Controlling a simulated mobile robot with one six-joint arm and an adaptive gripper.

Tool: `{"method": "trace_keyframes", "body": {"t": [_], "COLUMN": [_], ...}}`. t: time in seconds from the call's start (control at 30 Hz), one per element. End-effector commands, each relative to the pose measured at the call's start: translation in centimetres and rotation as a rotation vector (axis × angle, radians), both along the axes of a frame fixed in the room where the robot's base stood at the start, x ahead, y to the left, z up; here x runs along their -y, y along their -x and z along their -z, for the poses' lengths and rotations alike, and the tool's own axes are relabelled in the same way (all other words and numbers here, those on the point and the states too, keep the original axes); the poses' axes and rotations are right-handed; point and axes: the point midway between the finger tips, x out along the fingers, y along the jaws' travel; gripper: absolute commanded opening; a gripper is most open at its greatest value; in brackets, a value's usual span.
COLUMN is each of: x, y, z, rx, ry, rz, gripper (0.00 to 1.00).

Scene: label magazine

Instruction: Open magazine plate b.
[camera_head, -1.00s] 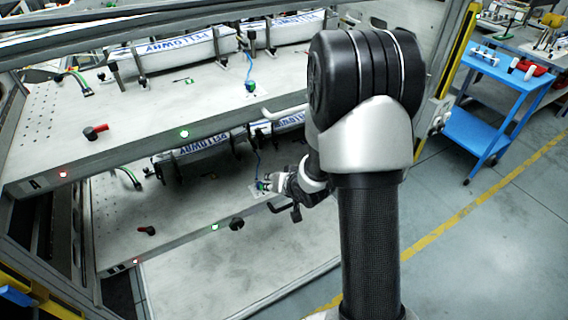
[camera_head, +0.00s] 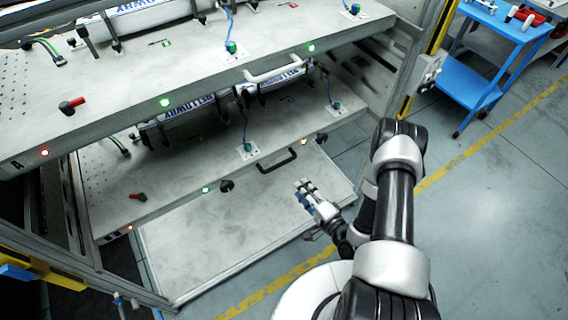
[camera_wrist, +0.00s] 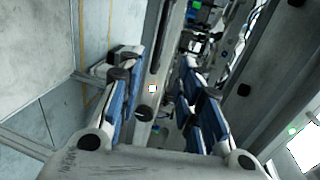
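The upper magazine plate (camera_head: 130,90), marked A at its left end, has a white bar handle (camera_head: 273,73). The lower plate (camera_head: 165,185), whose letter I cannot read, has a black handle (camera_head: 278,162) at its front edge and sits below the upper one. My gripper (camera_head: 303,190) is in front of the lower plate's edge, below and right of the black handle, apart from it. In the wrist view my gripper's blue-padded fingers (camera_wrist: 155,100) are spread with nothing held between them. A small light (camera_wrist: 152,88) on a plate edge shows between them.
A round black knob (camera_head: 227,186) sits on the lower plate's front edge. A pale flat surface (camera_head: 210,250) lies below. A blue cart (camera_head: 478,75) stands at the upper right. The floor to the right is clear.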

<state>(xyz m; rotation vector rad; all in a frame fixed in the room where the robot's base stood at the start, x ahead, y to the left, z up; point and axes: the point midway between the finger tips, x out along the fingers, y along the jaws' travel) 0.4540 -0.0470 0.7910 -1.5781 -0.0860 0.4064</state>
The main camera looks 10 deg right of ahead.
Motion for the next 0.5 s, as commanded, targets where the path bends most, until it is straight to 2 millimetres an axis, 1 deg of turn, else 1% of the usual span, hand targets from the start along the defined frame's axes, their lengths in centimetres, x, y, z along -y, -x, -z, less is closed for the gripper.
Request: {"method": "trace_keyframes", "body": {"t": [0.07,0.5], "x": [-0.7,-3.5], "y": [-1.5,-10.4], "z": [0.3,2.4], "rx": [0.005,0.004], "ry": [0.003,0.004], "rz": [-0.008,-0.005], "gripper": [0.33,0.33]}}
